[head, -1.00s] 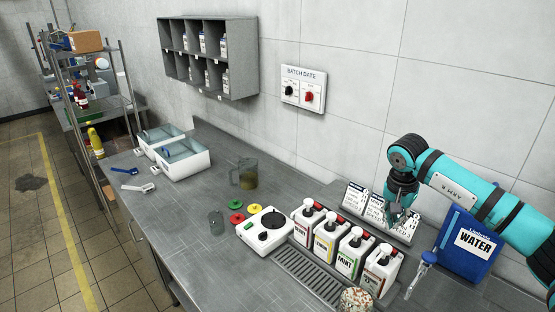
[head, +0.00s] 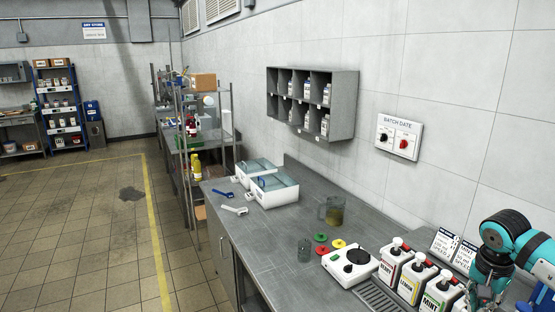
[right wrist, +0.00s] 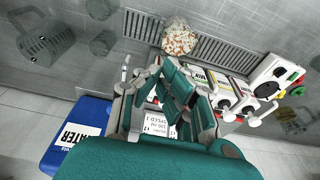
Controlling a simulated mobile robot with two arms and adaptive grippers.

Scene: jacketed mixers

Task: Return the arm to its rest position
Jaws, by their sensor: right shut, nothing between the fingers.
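My right arm comes in at the right edge of the head view, teal with black joints. Its gripper (head: 488,295) points down beside the pump bottles, cut by the lower frame edge. In the right wrist view the gripper (right wrist: 172,72) is shut and empty, above the label cards (right wrist: 158,124) and near the bottles. White pump bottles (head: 394,262) labelled berry, lemon and mint stand in a row in the head view. The blue water container (right wrist: 72,135) is left of the gripper in the right wrist view. My left gripper does not show.
A hotplate (head: 350,264), a jug (head: 332,212) and coloured discs (head: 321,238) are on the bench. White bins (head: 274,191) stand farther back. A grey cubby shelf (head: 343,105) and batch date panel (head: 399,137) are on the wall.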

